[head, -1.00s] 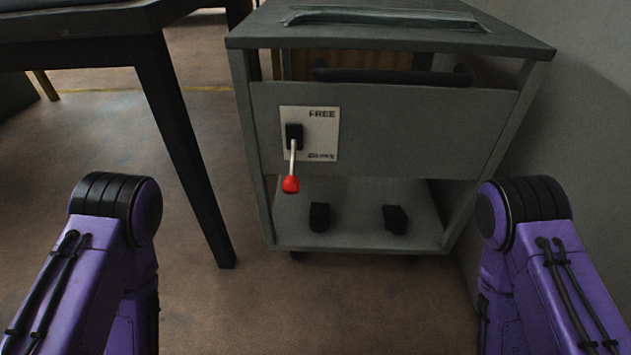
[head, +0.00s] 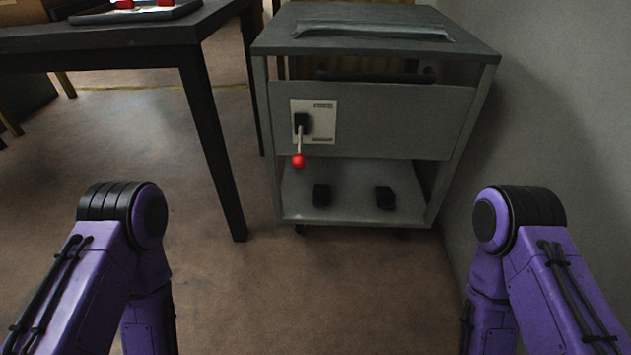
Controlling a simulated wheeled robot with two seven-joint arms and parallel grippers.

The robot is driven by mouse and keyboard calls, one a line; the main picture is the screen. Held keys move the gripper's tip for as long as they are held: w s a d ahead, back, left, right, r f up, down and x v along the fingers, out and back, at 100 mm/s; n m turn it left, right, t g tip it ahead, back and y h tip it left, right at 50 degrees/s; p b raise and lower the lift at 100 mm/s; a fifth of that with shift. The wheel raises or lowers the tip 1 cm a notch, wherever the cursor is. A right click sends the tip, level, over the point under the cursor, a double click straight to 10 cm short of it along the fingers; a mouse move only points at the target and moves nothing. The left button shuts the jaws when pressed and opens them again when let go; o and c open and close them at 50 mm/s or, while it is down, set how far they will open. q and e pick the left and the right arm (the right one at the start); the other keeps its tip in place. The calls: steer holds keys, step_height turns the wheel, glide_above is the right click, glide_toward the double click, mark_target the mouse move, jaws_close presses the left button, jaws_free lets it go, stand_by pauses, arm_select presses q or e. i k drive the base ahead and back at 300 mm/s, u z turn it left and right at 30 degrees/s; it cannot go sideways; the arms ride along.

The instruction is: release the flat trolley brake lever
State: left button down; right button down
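The grey trolley (head: 410,110) stands ahead, slightly right of centre. Its front panel carries a white label plate (head: 325,122) with a black pivot block on it. The brake lever (head: 300,140) is a thin light rod hanging down from that block, ending in a red ball knob (head: 298,160). The print on the plate is too small to read now. My two purple arms show at the lower left and lower right, well short of the trolley. Both grippers are out of the picture.
A dark table (head: 120,42) stands to the left, its front leg (head: 215,150) close to the trolley's left side. A grey wall (head: 560,130) runs along the right. Two black blocks (head: 321,195) sit on the lower shelf. The brown floor (head: 300,290) in front is clear.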

mark_target(298, 160)
steer(key=k, duration=0.55)
steer(key=u, duration=0.35)
steer(key=i, duration=1.45)
steer(key=z, duration=0.4)
